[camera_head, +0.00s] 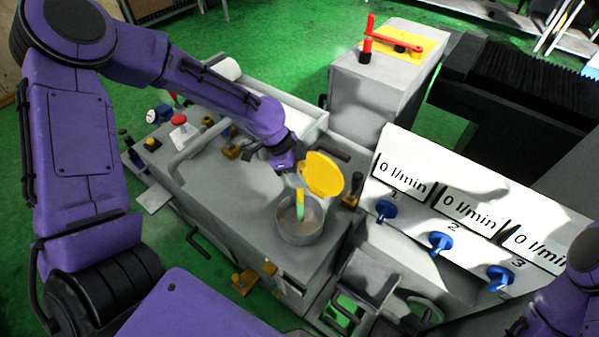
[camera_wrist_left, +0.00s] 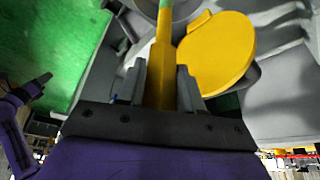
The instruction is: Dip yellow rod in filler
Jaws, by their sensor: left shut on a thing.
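The yellow rod (camera_wrist_left: 161,75) is between the fingers of my left gripper (camera_wrist_left: 162,85), which is shut on it. In the head view my left gripper (camera_head: 291,168) is above the filler cup, and the rod's yellow-and-green lower part (camera_head: 299,205) points down into the cup's opening. The filler (camera_head: 300,214) is a grey round cup on the machine's top. Its yellow round lid (camera_head: 322,175) stands open behind it. Whether the rod's tip touches anything inside the cup cannot be told. My right gripper is out of view; only a piece of my right arm shows at the lower right.
A panel (camera_head: 470,215) with several blue knobs and "0 l/min" displays stands to the right. A grey block (camera_head: 385,85) at the back carries a yellow plate with red handles. A red button (camera_head: 179,120), pipe and small yellow fittings are on the machine's left.

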